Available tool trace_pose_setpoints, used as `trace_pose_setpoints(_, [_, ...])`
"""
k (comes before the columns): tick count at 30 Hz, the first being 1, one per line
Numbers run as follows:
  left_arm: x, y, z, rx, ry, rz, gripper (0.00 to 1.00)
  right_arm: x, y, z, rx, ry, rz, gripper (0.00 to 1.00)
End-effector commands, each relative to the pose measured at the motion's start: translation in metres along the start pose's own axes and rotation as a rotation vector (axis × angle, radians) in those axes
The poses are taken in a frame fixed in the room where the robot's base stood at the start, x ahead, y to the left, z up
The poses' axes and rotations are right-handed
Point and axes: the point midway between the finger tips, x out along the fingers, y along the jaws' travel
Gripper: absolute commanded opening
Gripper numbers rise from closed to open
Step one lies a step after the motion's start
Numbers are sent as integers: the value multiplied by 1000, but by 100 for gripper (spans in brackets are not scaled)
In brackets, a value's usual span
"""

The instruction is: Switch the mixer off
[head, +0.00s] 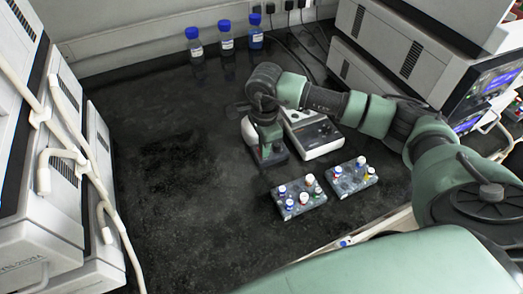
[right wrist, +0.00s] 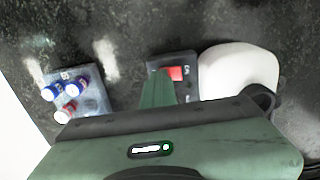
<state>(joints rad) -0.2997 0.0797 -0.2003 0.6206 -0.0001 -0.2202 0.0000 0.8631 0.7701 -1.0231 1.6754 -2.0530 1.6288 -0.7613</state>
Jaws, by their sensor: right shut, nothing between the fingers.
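The mixer (head: 248,131) stands on the dark bench near the middle of the head view, partly hidden by my right gripper. In the right wrist view it shows a rounded white body (right wrist: 238,70) and a dark front panel (right wrist: 186,62). A red switch (right wrist: 175,73) sits on that panel, with small marks beside it. My right gripper (head: 266,152) is shut and empty, pointing down over the panel. In the right wrist view its green fingers (right wrist: 158,80) are just left of the red switch and partly overlap it. I cannot tell whether they touch it. My left gripper is not in view.
A white device with a display (head: 322,143) stands right of the mixer. Two vial racks (head: 312,205) (head: 345,187) are in front. Blue-capped bottles (head: 227,45) stand at the back. Large grey instruments (head: 30,190) flank the bench. The bench's left part is clear.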

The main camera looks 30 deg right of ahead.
Motion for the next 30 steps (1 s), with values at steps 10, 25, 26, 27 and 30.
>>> trace_pose_setpoints(10, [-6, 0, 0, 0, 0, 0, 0, -10, 0, 0, 1, 1, -1, 0])
trace_pose_setpoints(25, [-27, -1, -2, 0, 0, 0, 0, -48, 0, 0, 1, 1, -1, 0])
trace_pose_setpoints(26, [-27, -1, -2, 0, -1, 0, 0, -49, 0, 0, 1, 1, -1, 0])
trace_pose_setpoints(27, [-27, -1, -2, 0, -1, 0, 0, -50, 0, 0, 1, 1, -1, 0])
trace_pose_setpoints(30, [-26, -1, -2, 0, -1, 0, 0, -49, 0, 0, 0, 1, 0, 0])
